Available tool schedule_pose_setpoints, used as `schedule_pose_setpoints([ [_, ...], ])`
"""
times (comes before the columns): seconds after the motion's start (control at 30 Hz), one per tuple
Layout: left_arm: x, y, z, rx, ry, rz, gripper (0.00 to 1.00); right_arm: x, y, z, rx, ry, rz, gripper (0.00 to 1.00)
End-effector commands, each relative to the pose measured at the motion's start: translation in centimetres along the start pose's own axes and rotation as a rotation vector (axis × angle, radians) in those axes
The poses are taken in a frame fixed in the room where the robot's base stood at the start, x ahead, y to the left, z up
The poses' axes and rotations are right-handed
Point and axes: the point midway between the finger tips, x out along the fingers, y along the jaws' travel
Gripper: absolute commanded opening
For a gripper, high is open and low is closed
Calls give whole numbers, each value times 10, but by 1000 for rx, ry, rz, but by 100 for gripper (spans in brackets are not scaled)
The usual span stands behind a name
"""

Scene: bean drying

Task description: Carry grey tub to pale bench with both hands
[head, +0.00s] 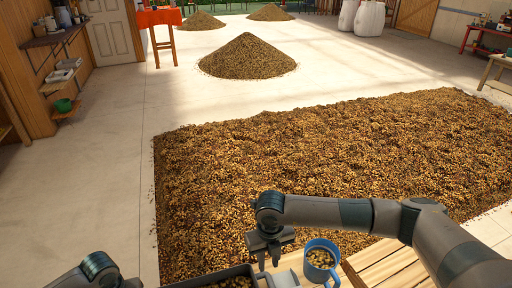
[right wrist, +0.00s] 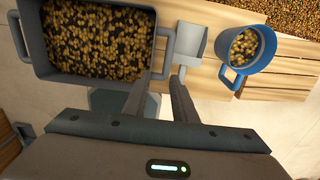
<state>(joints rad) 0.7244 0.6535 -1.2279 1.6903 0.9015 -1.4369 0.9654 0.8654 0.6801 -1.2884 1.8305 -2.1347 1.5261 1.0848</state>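The grey tub (head: 250,268), filled with beans, stands on a slatted wooden surface at the bottom of the head view. In the right wrist view the tub (right wrist: 98,79) shows both side handles. My right gripper (head: 268,262) is open above the tub's right handle (right wrist: 168,50). In the right wrist view its fingertips (right wrist: 164,72) lie on either side of that handle's near end; I cannot tell whether they touch it. Part of my left arm shows at bottom left of the head view, but its fingers are out of frame. A pale bench (head: 498,85) stands at the far right edge.
A blue mug of beans (head: 321,262) and a pale grey scoop (right wrist: 191,45) sit right of the tub. A wide bed of beans (head: 330,160) covers the floor ahead. Bare floor (head: 110,170) lies to the left. A bean heap (head: 248,58) stands farther back.

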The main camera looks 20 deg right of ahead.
Motion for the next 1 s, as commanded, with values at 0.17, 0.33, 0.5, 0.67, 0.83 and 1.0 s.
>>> schedule_pose_setpoints([
  [0.17, -3, 0, 0, 0, 0, 0, 25, -7, -9, 0, 1, 1, 0, 25],
  [0.33, -5, 0, 0, 0, 0, 0, 25, -12, -15, 0, 0, 1, 0, 25],
  [0.5, -5, 0, 0, 0, 0, 0, 25, -13, -18, 0, 0, 1, 0, 25],
  [0.67, -5, 0, 0, 0, 0, 0, 25, -13, -18, 0, 0, 1, 0, 25],
  [0.83, -5, 0, 0, 0, 0, 0, 25, -13, -17, 0, 0, 1, 0, 25],
  [1.0, -5, 0, 0, 0, 0, 0, 25, -13, -17, 0, 0, 1, 0, 25],
])
